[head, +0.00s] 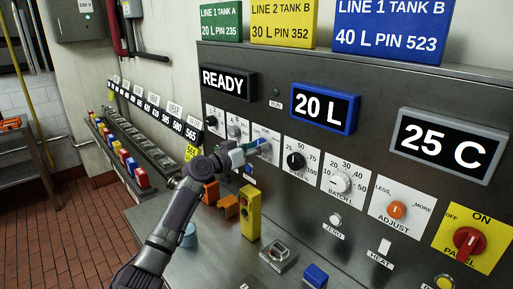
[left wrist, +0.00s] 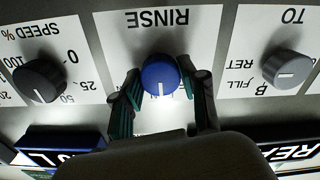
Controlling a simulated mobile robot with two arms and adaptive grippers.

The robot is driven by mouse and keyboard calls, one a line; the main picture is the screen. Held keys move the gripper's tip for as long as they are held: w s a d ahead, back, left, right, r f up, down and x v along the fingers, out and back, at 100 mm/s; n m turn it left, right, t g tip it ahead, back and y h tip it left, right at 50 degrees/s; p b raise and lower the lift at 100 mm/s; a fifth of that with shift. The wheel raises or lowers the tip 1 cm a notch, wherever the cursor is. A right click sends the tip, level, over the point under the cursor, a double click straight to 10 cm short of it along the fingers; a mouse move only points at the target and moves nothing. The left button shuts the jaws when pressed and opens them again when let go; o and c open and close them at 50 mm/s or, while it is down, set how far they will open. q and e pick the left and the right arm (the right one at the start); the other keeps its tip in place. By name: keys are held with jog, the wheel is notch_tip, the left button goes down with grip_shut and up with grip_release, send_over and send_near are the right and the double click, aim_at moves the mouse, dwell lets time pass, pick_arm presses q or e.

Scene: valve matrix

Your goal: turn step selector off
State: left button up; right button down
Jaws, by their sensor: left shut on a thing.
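A blue knob with a white pointer line (left wrist: 161,77) sits on a white plate marked RINSE (left wrist: 205,22). The left wrist view is upside down; the pointer points to the bottom of that picture. In the head view the blue knob (head: 265,146) is on the steel panel, left of the black speed knob. My left gripper (head: 245,148) is at the panel; in the left wrist view its fingers (left wrist: 159,88) are shut on the blue knob, one on each side. The plate's other lettering is partly hidden by the gripper. My right gripper is not in view.
The black speed knob (head: 296,161) and the grey TO knob (left wrist: 287,69) flank the blue one. A white batch knob (head: 340,182), orange adjust knob (head: 397,210) and red panel switch (head: 467,240) lie right. A yellow box (head: 250,212) stands below on the bench.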

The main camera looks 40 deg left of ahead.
pick_arm(q)
jog(key=shift+n, duration=0.3)
jog(key=n+p, duration=0.1)
jog(key=n, duration=0.8)
jog(key=shift+r+p, duration=0.1)
jog(key=shift+p, duration=0.3)
jog(key=o, duration=1.1)
jog(key=shift+o, duration=0.2)
